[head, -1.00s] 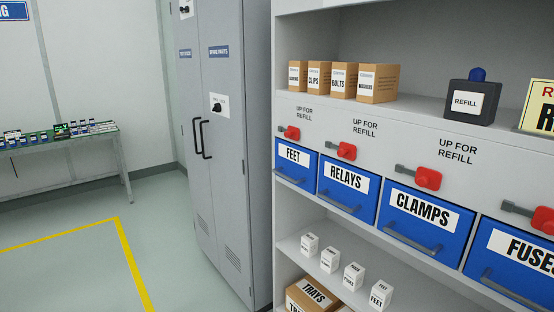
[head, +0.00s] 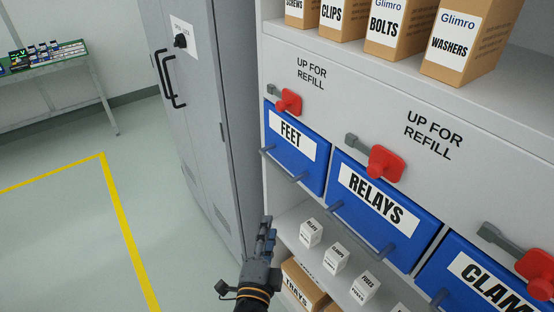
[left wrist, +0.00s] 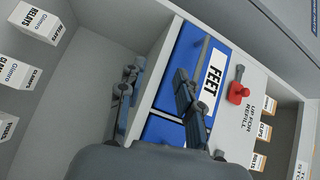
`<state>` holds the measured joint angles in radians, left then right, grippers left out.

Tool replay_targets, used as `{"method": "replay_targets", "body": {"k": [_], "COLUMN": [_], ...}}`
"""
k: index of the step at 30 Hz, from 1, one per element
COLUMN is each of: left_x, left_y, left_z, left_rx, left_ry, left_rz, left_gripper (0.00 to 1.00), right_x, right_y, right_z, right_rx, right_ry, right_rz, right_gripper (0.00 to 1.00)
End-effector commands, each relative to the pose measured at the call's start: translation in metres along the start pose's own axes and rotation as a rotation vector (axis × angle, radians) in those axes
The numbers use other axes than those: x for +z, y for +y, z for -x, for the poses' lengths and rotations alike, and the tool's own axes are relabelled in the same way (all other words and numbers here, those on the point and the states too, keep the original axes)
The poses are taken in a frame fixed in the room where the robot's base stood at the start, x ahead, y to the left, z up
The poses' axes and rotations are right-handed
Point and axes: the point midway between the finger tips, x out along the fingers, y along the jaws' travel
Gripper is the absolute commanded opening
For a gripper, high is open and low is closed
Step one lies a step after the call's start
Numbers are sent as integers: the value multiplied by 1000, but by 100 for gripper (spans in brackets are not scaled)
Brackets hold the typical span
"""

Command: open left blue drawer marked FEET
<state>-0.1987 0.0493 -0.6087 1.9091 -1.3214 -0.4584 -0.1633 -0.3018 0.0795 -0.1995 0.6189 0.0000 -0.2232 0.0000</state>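The blue drawer marked FEET (head: 312,166) is the leftmost of the row and looks shut. It has a white label and a grey bar handle (head: 284,166) low on its front. In the left wrist view the drawer (left wrist: 184,52) appears turned sideways, partly covered by a finger. My left gripper (head: 266,236) is below and left of the drawer in the head view, apart from the handle. My right gripper is out of view.
A red knob with a grey lever (head: 288,102) sits above the drawer. The RELAYS drawer (head: 365,218) is to its right. Small white boxes (head: 311,233) stand on the shelf below, above a TRAYS carton (head: 300,285).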

Motion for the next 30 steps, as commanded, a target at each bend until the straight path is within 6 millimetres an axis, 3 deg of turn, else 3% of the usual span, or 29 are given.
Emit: {"method": "replay_targets", "body": {"k": [1, 3, 6, 11, 24, 30], "left_x": [-7, -12, -15, -16, -17, -17], "left_y": [-28, -52, -69, -77, -88, -89], "left_z": [2, 5, 5, -13, -102, -124], "left_rx": [-54, -106, -143, -150, -147, -146], "left_ry": [6, 7, 9, 8, 9, 9], "left_rz": [-19, -39, -54, -59, -57, -56], "left_gripper": [35, 35, 35, 35, 35, 35], "right_x": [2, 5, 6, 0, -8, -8], "right_y": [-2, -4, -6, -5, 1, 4], "right_z": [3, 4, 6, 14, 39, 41], "right_rx": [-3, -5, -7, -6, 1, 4], "right_ry": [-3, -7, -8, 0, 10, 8], "right_rz": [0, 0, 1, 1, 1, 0], "right_gripper": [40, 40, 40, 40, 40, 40]}}
